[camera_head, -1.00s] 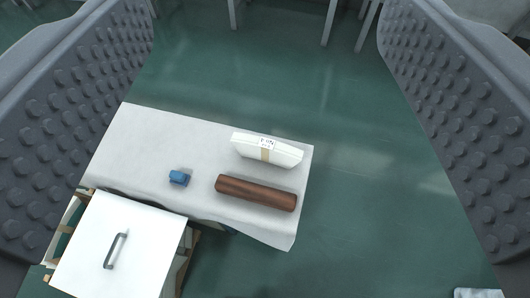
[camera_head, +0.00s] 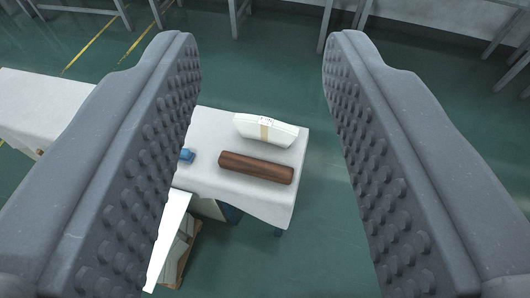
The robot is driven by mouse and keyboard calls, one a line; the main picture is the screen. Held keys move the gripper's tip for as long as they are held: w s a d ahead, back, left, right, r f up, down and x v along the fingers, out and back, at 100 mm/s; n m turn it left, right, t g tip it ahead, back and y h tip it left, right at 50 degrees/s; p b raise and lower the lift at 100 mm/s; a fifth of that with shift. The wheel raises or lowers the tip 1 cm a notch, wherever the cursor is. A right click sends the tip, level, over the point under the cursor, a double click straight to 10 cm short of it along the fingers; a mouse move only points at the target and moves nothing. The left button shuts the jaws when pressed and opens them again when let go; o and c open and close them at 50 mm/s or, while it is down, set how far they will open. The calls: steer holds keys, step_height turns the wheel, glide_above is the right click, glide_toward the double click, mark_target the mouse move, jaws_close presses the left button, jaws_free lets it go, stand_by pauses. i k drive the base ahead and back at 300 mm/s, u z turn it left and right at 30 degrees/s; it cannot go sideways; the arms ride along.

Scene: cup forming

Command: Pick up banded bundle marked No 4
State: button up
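A white bundle (camera_head: 266,131) with a tan band around its middle lies near the far right corner of the white-covered table (camera_head: 210,124). Small dark marks show on its top near the band, too small to read from here. My gripper (camera_head: 262,75) is open, its two studded grey fingers wide apart in the foreground with nothing between them. The bundle and table show below and beyond the fingers, well apart from them. The left finger hides the left part of the table.
A brown roll (camera_head: 256,168) lies on the table just in front of the bundle. A small blue block (camera_head: 187,156) sits left of it, beside the left finger. A white panel (camera_head: 167,240) is at the lower left. Green floor to the right is clear.

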mark_target(263, 128)
steer(key=z, duration=0.05)
steer(key=k, duration=0.45)
steer(key=z, duration=1.35)
steer(key=i, duration=2.45)
steer(key=u, duration=2.15)
